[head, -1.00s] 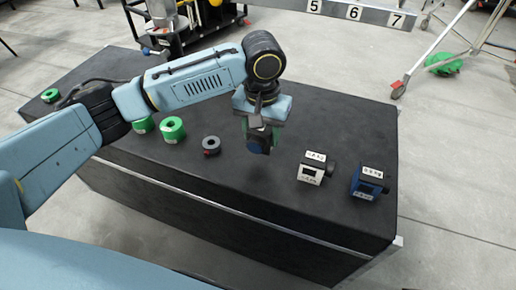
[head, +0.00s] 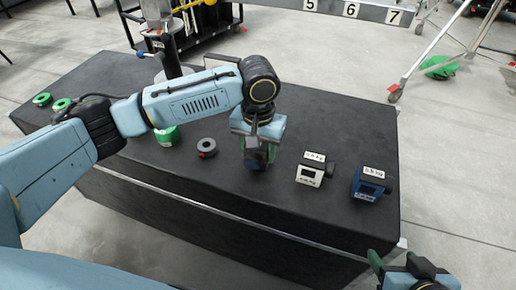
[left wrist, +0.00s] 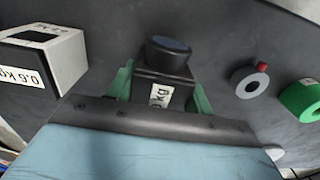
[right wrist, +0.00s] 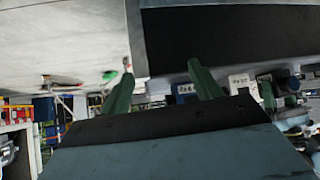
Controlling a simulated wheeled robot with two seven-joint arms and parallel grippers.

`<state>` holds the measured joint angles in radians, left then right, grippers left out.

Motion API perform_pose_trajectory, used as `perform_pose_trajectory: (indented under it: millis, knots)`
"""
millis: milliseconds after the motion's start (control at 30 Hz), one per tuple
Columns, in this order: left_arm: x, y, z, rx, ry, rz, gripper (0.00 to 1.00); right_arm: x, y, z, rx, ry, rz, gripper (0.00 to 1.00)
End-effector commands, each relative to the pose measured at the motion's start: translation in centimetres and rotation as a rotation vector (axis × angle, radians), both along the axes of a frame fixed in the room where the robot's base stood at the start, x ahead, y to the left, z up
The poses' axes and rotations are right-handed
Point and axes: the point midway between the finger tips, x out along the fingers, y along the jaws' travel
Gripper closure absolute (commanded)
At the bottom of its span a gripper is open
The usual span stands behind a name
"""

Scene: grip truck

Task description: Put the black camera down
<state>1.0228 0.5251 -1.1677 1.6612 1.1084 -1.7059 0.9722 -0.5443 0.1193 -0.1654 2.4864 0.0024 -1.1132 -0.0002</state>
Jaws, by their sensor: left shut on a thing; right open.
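The black camera (left wrist: 165,72) is between the green fingers of my left gripper (left wrist: 158,88), with its round lens outward and a white weight label on its body. In the head view my left gripper (head: 258,155) is shut on it, low over the black case top between the grey tape roll and the white camera. The fingers hide most of the black camera there, and I cannot tell whether it touches the surface. My right gripper (right wrist: 160,78) is open and empty; in the head view it shows at the bottom right corner, off the case.
A white camera (head: 312,170) and a blue camera (head: 370,184) stand to the right on the black case (head: 300,115). A grey tape roll (head: 207,147) and green rolls (head: 166,136) lie to the left. The case's front edge is close.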

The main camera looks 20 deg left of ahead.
Motion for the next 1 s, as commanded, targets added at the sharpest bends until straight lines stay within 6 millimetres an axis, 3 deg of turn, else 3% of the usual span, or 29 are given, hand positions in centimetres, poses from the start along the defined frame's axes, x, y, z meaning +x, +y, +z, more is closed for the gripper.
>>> perform_pose_trajectory:
  millis: [433, 467, 600, 1000]
  knots:
    - [0.03, -0.02, -0.17, -0.001, -0.001, 0.000, 0.71, -0.89, -0.43, -0.66, -0.016, 0.063, -0.007, 0.37]
    - [0.00, -0.01, -0.25, 0.000, 0.001, 0.000, 0.48, -0.96, -0.46, -0.73, -0.017, 0.067, -0.007, 0.37]
    - [0.00, -0.02, -0.26, 0.000, 0.000, 0.000, 0.30, -0.94, -0.47, -0.76, -0.016, 0.066, -0.007, 0.37]
    - [0.02, -0.01, -0.17, 0.000, -0.001, 0.000, 0.27, -0.79, -0.43, -0.78, -0.014, 0.055, -0.006, 0.37]
